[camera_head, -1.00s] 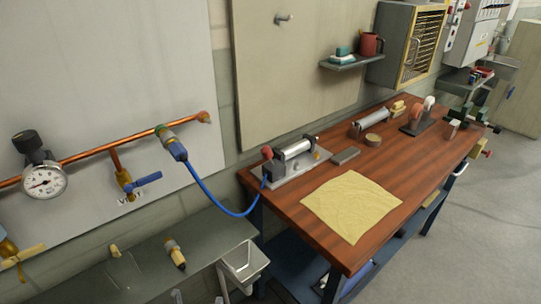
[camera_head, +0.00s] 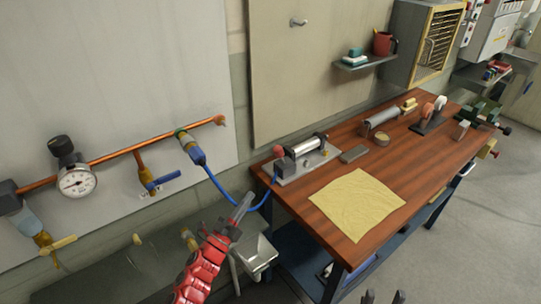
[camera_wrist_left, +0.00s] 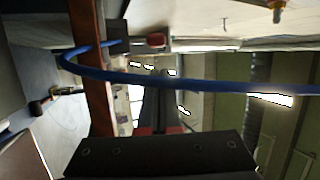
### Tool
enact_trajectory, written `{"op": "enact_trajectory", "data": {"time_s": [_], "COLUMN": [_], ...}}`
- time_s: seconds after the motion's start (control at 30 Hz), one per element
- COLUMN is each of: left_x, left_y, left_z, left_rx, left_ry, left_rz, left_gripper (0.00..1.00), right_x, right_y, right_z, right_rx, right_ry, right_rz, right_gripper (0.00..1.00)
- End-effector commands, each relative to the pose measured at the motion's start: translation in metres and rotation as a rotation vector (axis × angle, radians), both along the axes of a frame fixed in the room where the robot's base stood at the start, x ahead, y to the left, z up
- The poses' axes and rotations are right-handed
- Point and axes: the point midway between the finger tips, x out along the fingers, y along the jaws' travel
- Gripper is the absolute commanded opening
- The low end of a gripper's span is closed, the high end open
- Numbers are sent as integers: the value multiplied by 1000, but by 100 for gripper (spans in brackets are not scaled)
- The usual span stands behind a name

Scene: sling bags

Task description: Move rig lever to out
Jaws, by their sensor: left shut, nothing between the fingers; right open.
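The rig (camera_head: 305,161), a silver cylinder on a grey base plate, sits at the left end of the wooden bench. Its lever shows a red knob (camera_head: 279,152) at the cylinder's left end, leaning left. The knob also appears in the left wrist view (camera_wrist_left: 156,40). A blue hose (camera_head: 226,197) runs from the wall pipe to the rig and crosses the left wrist view (camera_wrist_left: 215,86). My left gripper (camera_head: 246,199) is shut and empty, below and left of the rig, apart from the lever. My right gripper (camera_head: 384,296) is open at the bottom edge.
A yellow cloth (camera_head: 356,204) lies on the bench (camera_head: 405,173). A grey block (camera_head: 354,154) lies right of the rig. A copper pipe with a gauge (camera_head: 77,181) and valves is on the left wall. A grey shelf (camera_head: 100,277) is below it.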

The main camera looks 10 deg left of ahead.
Motion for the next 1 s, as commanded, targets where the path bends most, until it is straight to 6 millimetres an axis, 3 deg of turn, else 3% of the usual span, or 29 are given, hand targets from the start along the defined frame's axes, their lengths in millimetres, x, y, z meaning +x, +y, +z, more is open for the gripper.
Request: {"op": "enact_trajectory", "data": {"time_s": [0.13, 0.53, 1.0], "left_x": [8, 16, 94], "left_y": [7, 3, -36], "left_z": [-2, 3, 38], "left_rx": [42, 36, 33], "left_ry": [11, 12, 12], "left_rz": [32, 29, 28], "left_gripper": [0, 0, 0], "right_x": [0, 0, 0], "right_y": [0, 0, 0], "right_z": [2, 7, 36], "right_rx": [0, 0, 0], "right_ry": [0, 0, 0], "right_rz": [0, 0, 0], "right_gripper": [50, 50, 50]}}
